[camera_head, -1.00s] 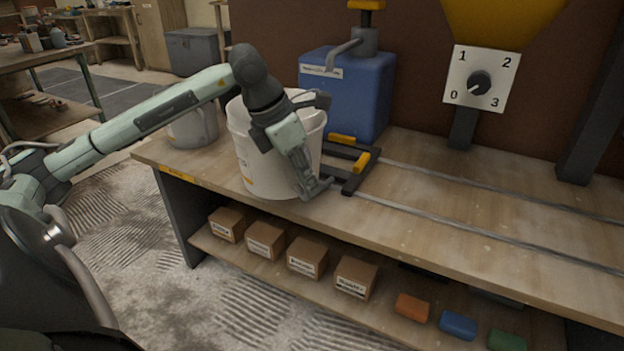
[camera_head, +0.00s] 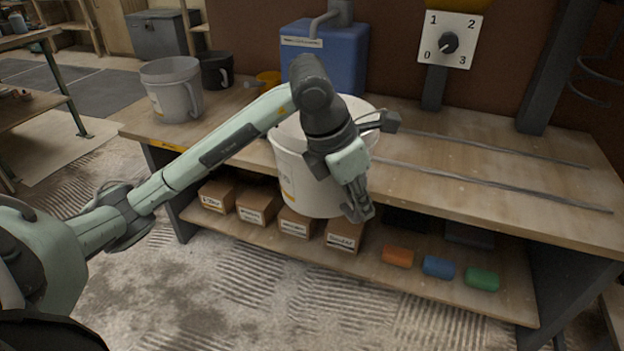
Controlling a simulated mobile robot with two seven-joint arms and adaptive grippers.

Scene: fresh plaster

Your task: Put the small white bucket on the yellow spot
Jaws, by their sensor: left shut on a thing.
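The white bucket (camera_head: 305,185) is held by my left gripper (camera_head: 356,180), which is shut on it at its right side. The bucket is roughly upright. It overlaps the workbench's front edge and the boxes on the lower shelf in the picture, and appears to be clear of the bench top. My gripper and wrist cover part of its rim and front. No yellow spot can be clearly made out; a small yellow object (camera_head: 268,77) shows at the back of the bench. My right gripper is out of view.
A grey jug (camera_head: 172,92) and a black jug (camera_head: 216,70) stand at the bench's left end. A blue tank (camera_head: 340,62) stands behind the bucket. Two metal rails (camera_head: 480,180) run along the right of the workbench (camera_head: 540,205), which is otherwise clear. Boxes and coloured blocks fill the lower shelf.

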